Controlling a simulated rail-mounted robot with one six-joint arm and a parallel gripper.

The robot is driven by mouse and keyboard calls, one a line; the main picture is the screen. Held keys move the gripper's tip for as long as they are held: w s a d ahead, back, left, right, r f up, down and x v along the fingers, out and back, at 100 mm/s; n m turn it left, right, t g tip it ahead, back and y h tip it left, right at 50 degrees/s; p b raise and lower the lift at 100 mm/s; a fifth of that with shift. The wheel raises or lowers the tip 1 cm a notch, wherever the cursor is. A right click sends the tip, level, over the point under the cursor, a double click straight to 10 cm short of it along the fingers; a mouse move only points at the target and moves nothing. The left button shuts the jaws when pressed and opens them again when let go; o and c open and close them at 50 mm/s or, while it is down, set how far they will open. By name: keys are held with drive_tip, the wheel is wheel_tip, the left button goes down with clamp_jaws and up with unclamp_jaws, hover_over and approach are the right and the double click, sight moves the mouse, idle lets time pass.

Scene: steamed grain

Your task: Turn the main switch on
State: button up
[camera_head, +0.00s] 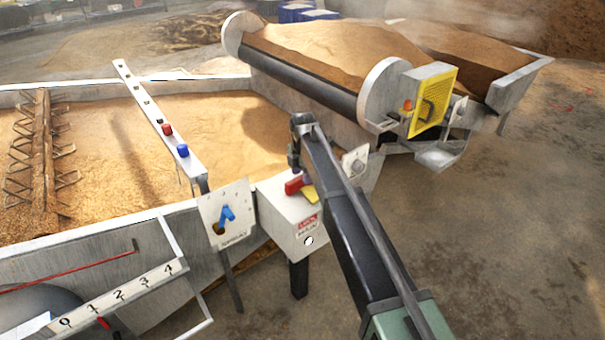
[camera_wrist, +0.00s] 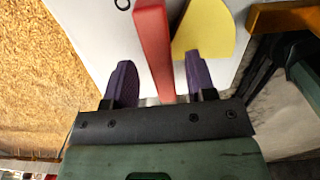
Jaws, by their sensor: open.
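A white switch box (camera_head: 283,226) on a dark post stands near the middle of the head view. A red handle (camera_head: 294,186) and a yellow piece (camera_head: 309,197) sit on its top. In the wrist view the red handle (camera_wrist: 155,45) runs lengthwise between the two purple fingers of my gripper (camera_wrist: 159,75). The fingers are apart, with a visible gap on each side of the handle. The yellow piece (camera_wrist: 205,30) lies behind and beside the right finger. Whether the handle's lower end touches the gripper body is unclear. In the head view my fingers cannot be made out.
A white plate with a blue lever (camera_head: 226,214) stands left of the box. A rail with red and blue knobs (camera_head: 167,130) crosses the grain bed. A conveyor with a yellow guard (camera_head: 432,100) stands behind right. A numbered scale (camera_head: 118,296) is front left. Floor at right is clear.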

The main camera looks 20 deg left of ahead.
wheel_tip(320, 180, up, 9)
drive_tip(key=p, duration=0.7)
drive_tip(key=shift+f, duration=0.2)
drive_tip(key=shift+f, duration=0.1)
